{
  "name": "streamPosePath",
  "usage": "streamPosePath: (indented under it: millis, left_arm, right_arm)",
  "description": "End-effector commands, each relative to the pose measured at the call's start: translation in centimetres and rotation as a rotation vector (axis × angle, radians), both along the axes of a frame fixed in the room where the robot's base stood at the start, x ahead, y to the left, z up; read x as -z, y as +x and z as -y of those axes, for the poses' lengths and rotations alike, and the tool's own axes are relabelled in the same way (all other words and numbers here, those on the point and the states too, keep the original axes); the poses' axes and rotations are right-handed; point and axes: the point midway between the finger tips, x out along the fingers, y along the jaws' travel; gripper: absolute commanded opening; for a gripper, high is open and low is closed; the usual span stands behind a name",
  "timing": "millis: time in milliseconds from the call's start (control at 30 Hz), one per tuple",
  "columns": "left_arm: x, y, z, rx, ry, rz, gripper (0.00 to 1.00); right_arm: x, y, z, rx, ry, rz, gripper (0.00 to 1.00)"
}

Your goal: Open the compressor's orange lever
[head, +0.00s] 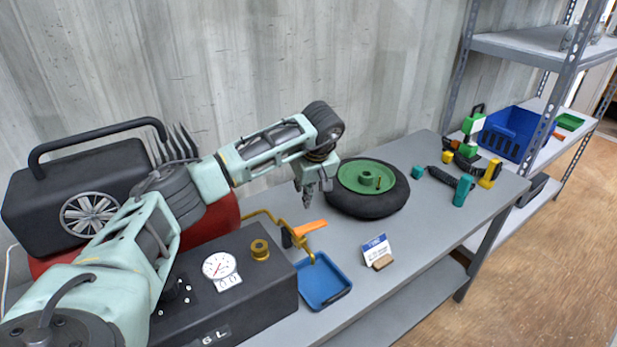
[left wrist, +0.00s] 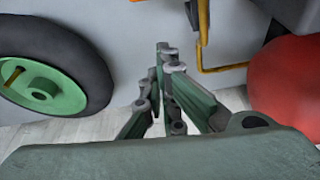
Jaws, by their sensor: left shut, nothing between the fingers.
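The compressor's dark box (head: 235,285) with a gauge stands at the front left of the bench. A thin brass pipe (head: 262,213) bends out behind it; it also shows in the left wrist view (left wrist: 204,25). The orange lever (head: 310,227) sits on a small dark valve on this pipe and points to the right. In the left wrist view only a sliver of orange shows at the top edge. My left gripper (head: 308,202) points down just above and behind the lever, apart from it. Its fingers (left wrist: 163,48) are shut and empty. My right gripper is out of view.
A black tyre with a green hub (head: 367,181) lies close to the right of my left gripper. A blue tray (head: 322,283) and a small sign (head: 377,250) lie in front. The red tank (left wrist: 288,75) is near the wrist. Several tools lie at the bench's right end.

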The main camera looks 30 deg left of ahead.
Motion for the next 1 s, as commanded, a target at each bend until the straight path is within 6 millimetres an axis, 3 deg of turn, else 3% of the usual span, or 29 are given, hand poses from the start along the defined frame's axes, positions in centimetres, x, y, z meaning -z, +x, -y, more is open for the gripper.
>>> streamPosePath:
  millis: [100, 200, 400, 1000]
  left_arm:
    - [1.8, 0.2, -0.4, 0.001, -0.001, -0.002, 0.0]
    - [1.5, -0.7, 1.3, 0.005, -0.001, 0.0, 0.0]
    - [1.6, -1.6, 2.8, 0.002, 0.0, 0.0, 0.0]
    - [1.7, -1.7, 3.1, 0.028, 0.0, 0.001, 0.0]
  right_arm:
    - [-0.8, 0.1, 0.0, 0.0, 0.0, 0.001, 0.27]
    - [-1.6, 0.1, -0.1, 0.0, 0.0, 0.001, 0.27]
    - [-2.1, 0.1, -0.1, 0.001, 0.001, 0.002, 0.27]
    - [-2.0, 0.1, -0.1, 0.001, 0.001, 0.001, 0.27]
